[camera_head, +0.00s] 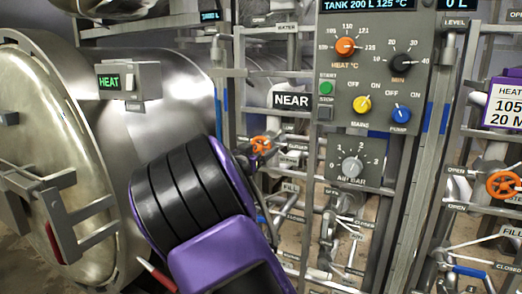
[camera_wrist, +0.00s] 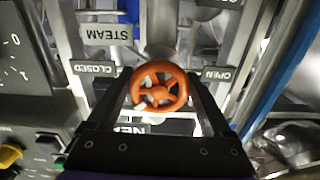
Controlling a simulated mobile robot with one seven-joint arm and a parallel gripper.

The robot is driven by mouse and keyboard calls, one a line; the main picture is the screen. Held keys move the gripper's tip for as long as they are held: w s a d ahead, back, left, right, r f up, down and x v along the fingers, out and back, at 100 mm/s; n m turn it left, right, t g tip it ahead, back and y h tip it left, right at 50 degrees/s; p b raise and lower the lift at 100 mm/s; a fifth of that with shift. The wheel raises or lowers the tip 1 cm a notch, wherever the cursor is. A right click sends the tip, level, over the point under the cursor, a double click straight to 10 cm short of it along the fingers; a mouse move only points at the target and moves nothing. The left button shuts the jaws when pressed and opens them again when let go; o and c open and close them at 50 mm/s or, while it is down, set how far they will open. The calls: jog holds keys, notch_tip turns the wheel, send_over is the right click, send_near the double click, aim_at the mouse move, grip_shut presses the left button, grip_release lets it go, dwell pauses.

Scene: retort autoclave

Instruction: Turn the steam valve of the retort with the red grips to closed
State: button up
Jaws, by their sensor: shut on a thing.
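An orange steam valve handwheel (camera_wrist: 159,87) sits between the two fingers of my gripper (camera_wrist: 158,92) in the wrist view. My gripper is shut on its rim. Upside-down plates beside it read STEAM (camera_wrist: 107,34), CLOSED (camera_wrist: 94,69) and OPEN (camera_wrist: 218,75). The wheel also shows in the head view (camera_head: 261,144), just beyond my gripper, partly hidden by my arm. The large steel retort (camera_head: 75,120) stands at the left, with a red grip (camera_head: 53,244) on its door hardware.
A control panel (camera_head: 375,100) with several knobs stands right of the wheel. A NEAR sign (camera_head: 292,100) hangs between. Another orange handwheel (camera_head: 503,184) is at the far right. Pipes and grey posts crowd the space around my gripper. A HEAT plate (camera_head: 112,82) is on the left.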

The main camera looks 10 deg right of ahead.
jog(key=m+b, duration=0.1)
jog(key=m, duration=0.4)
jog(key=shift+w+a+f, duration=0.1)
jog(key=shift+a+m+b, duration=0.1)
jog(key=shift+m+b, duration=0.5)
jog(key=shift+m, duration=1.2)
jog(key=o, duration=1.1)
jog(key=shift+o, duration=0.2)
jog(key=p+v, duration=0.1)
jog(key=v, duration=1.6)
jog(key=shift+a, duration=0.15)
jog(key=shift+r, duration=0.3)
